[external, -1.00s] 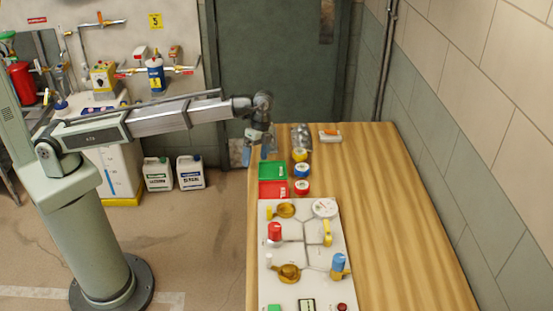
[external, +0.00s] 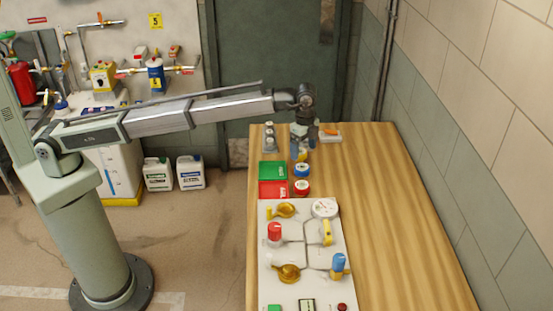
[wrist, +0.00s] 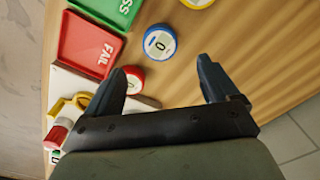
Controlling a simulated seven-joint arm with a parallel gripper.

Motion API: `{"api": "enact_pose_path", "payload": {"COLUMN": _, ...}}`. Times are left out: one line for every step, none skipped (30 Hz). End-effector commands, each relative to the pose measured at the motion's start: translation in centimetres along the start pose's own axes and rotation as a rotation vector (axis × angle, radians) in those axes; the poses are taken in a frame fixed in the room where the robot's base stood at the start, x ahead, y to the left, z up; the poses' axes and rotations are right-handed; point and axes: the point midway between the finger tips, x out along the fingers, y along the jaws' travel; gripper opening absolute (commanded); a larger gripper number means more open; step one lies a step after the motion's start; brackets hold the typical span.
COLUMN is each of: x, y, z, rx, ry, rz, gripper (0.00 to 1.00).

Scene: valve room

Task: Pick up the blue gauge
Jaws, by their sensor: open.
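The blue gauge (external: 302,170) is a round puck with a white face, lying on the wooden table between a yellow and a red one. In the wrist view the blue gauge (wrist: 160,42) lies beyond the fingertips, roughly centred between them. My gripper (external: 301,154) points down above the row of gauges, near the yellow one, which it largely hides in the external view. In the wrist view my gripper (wrist: 160,76) has its dark fingers spread wide with nothing between them. It is not touching the blue gauge.
The red gauge (wrist: 134,79) sits close beside the left finger in the wrist view. The yellow gauge (wrist: 197,2) is at the top edge. Left are the green PASS tray (external: 272,171) and red FAIL tray (external: 272,189). A valve panel (external: 308,250) lies in front; the table's right side is clear.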

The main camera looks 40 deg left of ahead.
Motion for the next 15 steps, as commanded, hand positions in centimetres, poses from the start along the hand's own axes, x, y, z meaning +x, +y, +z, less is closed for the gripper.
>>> {"api": "enact_pose_path", "payload": {"x": 1.0, "y": 0.1, "z": 0.1, "rx": 0.000, "ry": -0.001, "rz": 0.001, "gripper": 0.88}}
{"api": "enact_pose_path", "payload": {"x": 1.6, "y": 0.1, "z": 0.1, "rx": 0.000, "ry": -0.001, "rz": 0.001, "gripper": 0.88}}
{"api": "enact_pose_path", "payload": {"x": 2.3, "y": 0.1, "z": 0.1, "rx": 0.000, "ry": -0.001, "rz": 0.001, "gripper": 0.88}}
{"api": "enact_pose_path", "payload": {"x": 2.8, "y": 0.1, "z": 0.1, "rx": 0.000, "ry": -0.001, "rz": 0.001, "gripper": 0.88}}
{"api": "enact_pose_path", "payload": {"x": 3.3, "y": 0.1, "z": 0.1, "rx": 0.000, "ry": -0.001, "rz": 0.001, "gripper": 0.88}}
{"api": "enact_pose_path", "payload": {"x": 3.8, "y": 0.1, "z": 0.1, "rx": 0.000, "ry": 0.000, "rz": 0.001, "gripper": 0.88}}
{"api": "enact_pose_path", "payload": {"x": 4.2, "y": 0.0, "z": 0.1, "rx": 0.000, "ry": 0.000, "rz": 0.001, "gripper": 0.88}}
{"api": "enact_pose_path", "payload": {"x": 4.5, "y": 0.0, "z": 0.1, "rx": 0.000, "ry": 0.000, "rz": 0.000, "gripper": 0.88}}
{"api": "enact_pose_path", "payload": {"x": 4.9, "y": 0.0, "z": 0.1, "rx": 0.000, "ry": 0.000, "rz": 0.001, "gripper": 0.88}}
{"api": "enact_pose_path", "payload": {"x": 5.0, "y": 0.0, "z": 0.1, "rx": 0.000, "ry": 0.000, "rz": 0.001, "gripper": 0.88}}
{"api": "enact_pose_path", "payload": {"x": 5.1, "y": 0.0, "z": 0.1, "rx": 0.000, "ry": 0.000, "rz": 0.000, "gripper": 0.88}}
{"api": "enact_pose_path", "payload": {"x": 5.3, "y": 0.0, "z": 0.1, "rx": 0.000, "ry": 0.000, "rz": 0.000, "gripper": 0.88}}
{"api": "enact_pose_path", "payload": {"x": 5.4, "y": 0.0, "z": 0.1, "rx": 0.000, "ry": 0.000, "rz": 0.000, "gripper": 0.88}}
{"api": "enact_pose_path", "payload": {"x": 5.5, "y": 0.0, "z": 0.1, "rx": 0.000, "ry": 0.000, "rz": 0.001, "gripper": 0.88}}
{"api": "enact_pose_path", "payload": {"x": 5.7, "y": 0.0, "z": 0.1, "rx": 0.000, "ry": 0.000, "rz": 0.001, "gripper": 0.88}}
